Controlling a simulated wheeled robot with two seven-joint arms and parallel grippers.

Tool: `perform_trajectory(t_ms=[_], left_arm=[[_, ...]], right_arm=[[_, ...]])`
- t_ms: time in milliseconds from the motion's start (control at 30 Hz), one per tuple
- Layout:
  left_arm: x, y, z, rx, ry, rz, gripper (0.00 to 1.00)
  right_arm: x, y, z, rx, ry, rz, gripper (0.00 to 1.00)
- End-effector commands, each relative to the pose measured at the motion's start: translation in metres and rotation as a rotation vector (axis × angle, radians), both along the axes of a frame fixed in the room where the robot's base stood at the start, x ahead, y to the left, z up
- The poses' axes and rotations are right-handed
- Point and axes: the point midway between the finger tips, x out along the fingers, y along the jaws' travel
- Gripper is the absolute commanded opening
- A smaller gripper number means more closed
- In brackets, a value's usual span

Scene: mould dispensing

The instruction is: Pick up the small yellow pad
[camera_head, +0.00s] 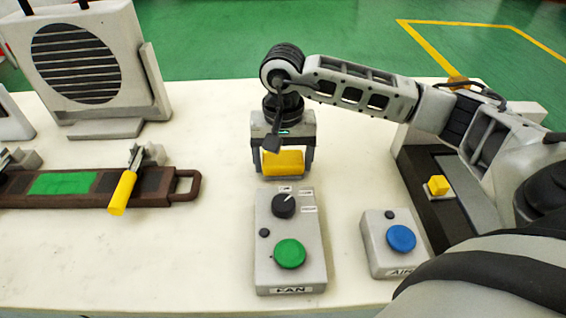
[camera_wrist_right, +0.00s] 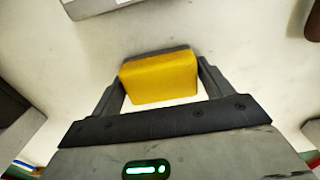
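The small yellow pad (camera_head: 283,162) has a grey lower layer and lies at the middle of the white table, behind the fan control box. My right gripper (camera_head: 282,168) is over it, pointing down, with one finger on each side. In the right wrist view the pad (camera_wrist_right: 160,78) sits between the fingers (camera_wrist_right: 161,80). Narrow gaps seem to show beside it, so the fingers look open around it; contact at the tips is hard to judge. My left gripper is not in view.
The fan box (camera_head: 290,243) with a green button stands just in front of the pad. A blue-button box (camera_head: 378,230) is to its right. A brown fixture (camera_head: 180,196) with a yellow-handled clamp (camera_head: 122,192) lies left. A grey fan (camera_head: 88,65) stands back left.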

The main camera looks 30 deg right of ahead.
Motion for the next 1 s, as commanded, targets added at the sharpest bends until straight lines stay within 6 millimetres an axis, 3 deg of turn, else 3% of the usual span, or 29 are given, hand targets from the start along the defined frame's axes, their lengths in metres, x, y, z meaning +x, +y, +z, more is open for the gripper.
perform_trajectory(t_ms=[33, 100, 567, 733, 1000], left_arm=[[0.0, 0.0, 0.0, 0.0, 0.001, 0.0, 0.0], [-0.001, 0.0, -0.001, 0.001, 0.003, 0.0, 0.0], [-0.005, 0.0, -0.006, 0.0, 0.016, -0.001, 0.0], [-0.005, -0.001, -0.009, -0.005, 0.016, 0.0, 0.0], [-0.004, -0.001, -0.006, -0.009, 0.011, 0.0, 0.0]], right_arm=[[0.0, 0.0, 0.0, 0.0, 0.0, 0.0, 0.65], [0.0, 0.0, 0.0, 0.0, 0.0, 0.0, 0.49], [0.001, 0.0, 0.01, 0.0, -0.005, 0.001, 0.49], [0.0, 0.002, 0.036, 0.002, -0.007, 0.002, 0.49], [-0.025, 0.044, 0.091, 0.003, -0.007, 0.008, 0.49]])
